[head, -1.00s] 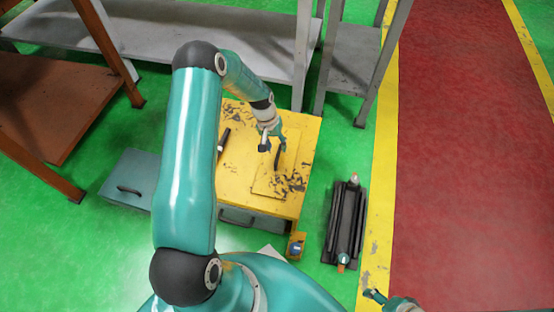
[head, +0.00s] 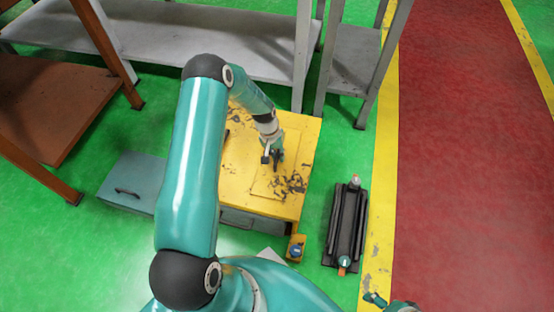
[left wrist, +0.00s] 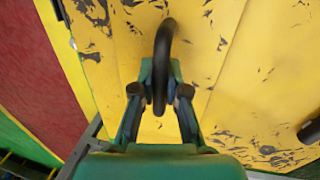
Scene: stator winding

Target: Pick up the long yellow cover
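The long yellow cover (head: 263,186) is a flat worn panel on top of the yellow cabinet (head: 232,185). It also shows in the left wrist view (left wrist: 125,45), with a curved black handle (left wrist: 163,50) standing on it. My left gripper (head: 272,160) is low over the cover at the handle. In the left wrist view its two fingers (left wrist: 161,80) stand on either side of the handle, apparently with gaps, so it looks open. The gripper hides most of the handle in the head view. My right gripper (head: 374,298) shows only partly at the bottom right.
A second dark handle (left wrist: 311,130) lies to the right in the left wrist view. A black rack (head: 346,228) stands on the floor right of the cabinet. A grey-blue box (head: 130,180) is at left, and grey shelving (head: 230,42) stands behind. Green floor between them is clear.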

